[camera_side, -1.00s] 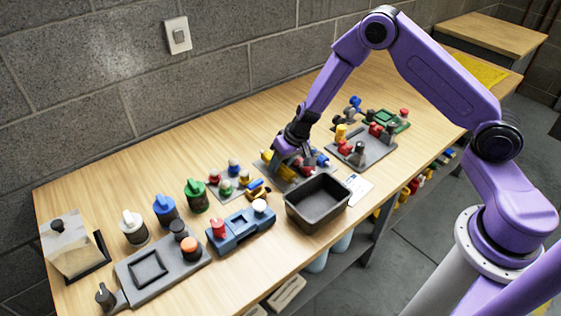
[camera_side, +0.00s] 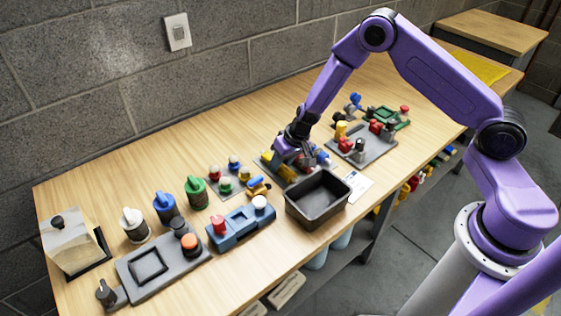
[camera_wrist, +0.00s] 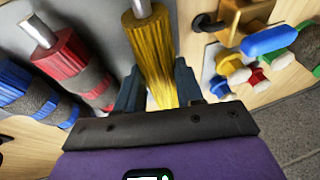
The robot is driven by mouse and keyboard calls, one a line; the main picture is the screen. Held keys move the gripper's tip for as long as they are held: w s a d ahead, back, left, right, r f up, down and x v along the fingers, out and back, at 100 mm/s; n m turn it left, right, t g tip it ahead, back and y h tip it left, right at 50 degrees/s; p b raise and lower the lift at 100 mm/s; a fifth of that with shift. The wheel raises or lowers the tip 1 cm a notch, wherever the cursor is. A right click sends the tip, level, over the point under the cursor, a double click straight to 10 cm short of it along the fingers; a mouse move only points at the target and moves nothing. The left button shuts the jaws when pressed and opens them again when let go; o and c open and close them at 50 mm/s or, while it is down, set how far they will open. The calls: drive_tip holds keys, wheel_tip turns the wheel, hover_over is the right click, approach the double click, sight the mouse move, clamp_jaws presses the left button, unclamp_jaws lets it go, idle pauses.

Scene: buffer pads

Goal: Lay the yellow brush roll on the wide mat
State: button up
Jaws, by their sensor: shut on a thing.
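The yellow brush roll (camera_wrist: 155,52) is a ribbed yellow cylinder with a metal shaft end. In the wrist view it stands between the two fingers of my gripper (camera_wrist: 158,88), which is shut on it. In the side view my gripper (camera_side: 284,160) is low over a grey pad, behind the black bin, and the roll is mostly hidden. A red roll (camera_wrist: 66,55) and a blue roll (camera_wrist: 22,82), each with a grey band, lie to its left in the wrist view. I cannot tell which pad is the wide mat.
The black bin (camera_side: 318,212) stands just in front of my gripper. A grey pad with several coloured pieces (camera_side: 368,152) lies to the right. A blue block (camera_side: 240,231) and a grey plate (camera_side: 135,281) are to the left. Bare wood shows along the back.

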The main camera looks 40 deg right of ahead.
drive_tip(key=shift+f, duration=0.1)
drive_tip(key=o, duration=1.2)
drive_tip(key=shift+d+f, duration=0.1)
drive_tip(key=shift+d, duration=0.05)
drive_tip(key=shift+d+f, duration=0.1)
drive_tip(key=shift+d, duration=0.1)
drive_tip(key=shift+s, duration=0.1)
drive_tip(key=a+v, duration=0.1)
drive_tip(key=v, duration=1.7)
drive_tip(key=s+a+r+n+g, duration=0.1)
drive_tip(key=s+a+r+n, duration=0.2)
drive_tip(key=s, duration=0.4)
drive_tip(key=s+a+r+n+g, duration=0.1)
drive_tip(key=s+a+r+n, duration=0.15)
drive_tip(key=s, duration=0.45)
drive_tip(key=s+d+r+n, duration=0.1)
drive_tip(key=s+d+n, duration=0.1)
drive_tip(key=s, duration=0.4)
drive_tip(key=s+d+r+n+h, duration=0.1)
drive_tip(key=s+d+n, duration=0.1)
drive_tip(key=s, duration=0.3)
drive_tip(key=s+d+r+n+g+h, duration=0.1)
drive_tip(key=s+d+n, duration=0.1)
drive_tip(key=s, duration=0.4)
drive_tip(key=shift+s+n, duration=0.35)
drive_tip(key=shift+n, duration=0.4)
